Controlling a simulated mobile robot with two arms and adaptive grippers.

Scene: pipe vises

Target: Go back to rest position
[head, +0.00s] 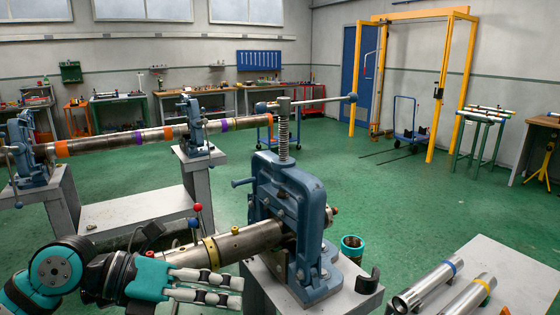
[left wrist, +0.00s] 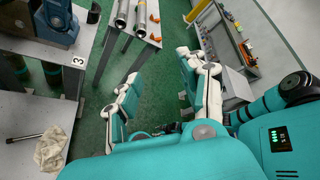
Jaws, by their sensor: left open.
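My left gripper (head: 241,291) is at the lower left of the head view, its two white and teal fingers pointing right with a gap between them. It is open and empty, in front of the steel pipe (head: 235,243) held in the near blue vise (head: 290,215). In the left wrist view the open fingers (left wrist: 157,68) are spread above the green floor with nothing between them. My right gripper is in neither view.
Another blue vise (head: 193,125) holds a long pipe (head: 130,138) behind. Two steel pipes (head: 428,287) lie on a grey table at lower right. In the left wrist view, a cloth (left wrist: 50,152) and rod (left wrist: 25,137) lie on a grey top. Green floor (head: 390,200) is open beyond.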

